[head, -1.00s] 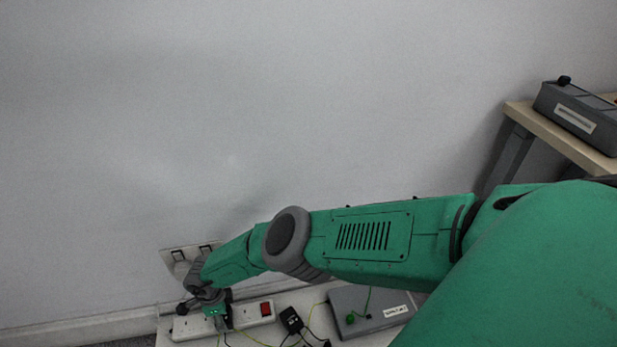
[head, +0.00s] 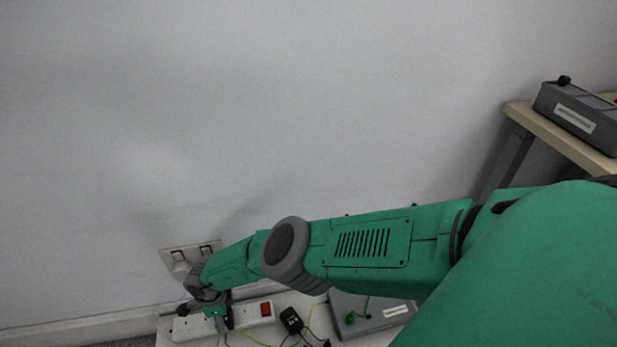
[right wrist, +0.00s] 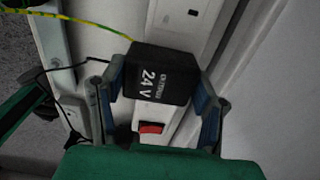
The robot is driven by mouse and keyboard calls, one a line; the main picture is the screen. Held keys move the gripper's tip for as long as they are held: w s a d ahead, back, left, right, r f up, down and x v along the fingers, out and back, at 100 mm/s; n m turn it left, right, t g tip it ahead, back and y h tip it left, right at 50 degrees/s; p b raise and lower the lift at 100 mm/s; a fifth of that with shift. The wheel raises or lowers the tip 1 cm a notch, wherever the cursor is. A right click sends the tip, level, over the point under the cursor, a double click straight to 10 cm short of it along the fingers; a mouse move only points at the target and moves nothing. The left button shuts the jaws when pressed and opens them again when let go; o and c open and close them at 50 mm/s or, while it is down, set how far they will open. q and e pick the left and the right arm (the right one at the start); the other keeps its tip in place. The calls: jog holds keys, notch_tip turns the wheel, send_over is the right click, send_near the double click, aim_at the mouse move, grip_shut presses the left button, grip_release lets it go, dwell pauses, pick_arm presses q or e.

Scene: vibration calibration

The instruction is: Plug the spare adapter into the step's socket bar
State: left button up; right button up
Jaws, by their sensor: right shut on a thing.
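My right gripper (head: 218,318) is low at the left in the head view, over the white socket bar (head: 190,327) on the step (head: 163,340). In the right wrist view, its two blue-grey fingers (right wrist: 162,88) are shut on a black adapter (right wrist: 160,72) marked 24 V. The bar runs behind the adapter in the right wrist view, with a socket (right wrist: 192,14) above it and a red switch (right wrist: 151,127) below. The adapter's pins are hidden, so I cannot tell whether they are in a socket. My left gripper is not in view.
Another black adapter (head: 291,320) with a cable lies right of the bar. A grey box (head: 350,310) with a green knob stands farther right. A wall socket plate (head: 205,247) is above the bar. A grey case (head: 570,112) sits on a table at the right.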

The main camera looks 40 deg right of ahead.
jog(key=shift+w, duration=0.1)
dwell(0.7)
jog(key=o, duration=1.2)
jog(key=shift+r+p, duration=2.2)
jog(key=shift+r, duration=0.25)
jog(key=shift+w+r, duration=0.1)
jog(key=shift+r, duration=0.8)
notch_tip(320, 180, up, 10)
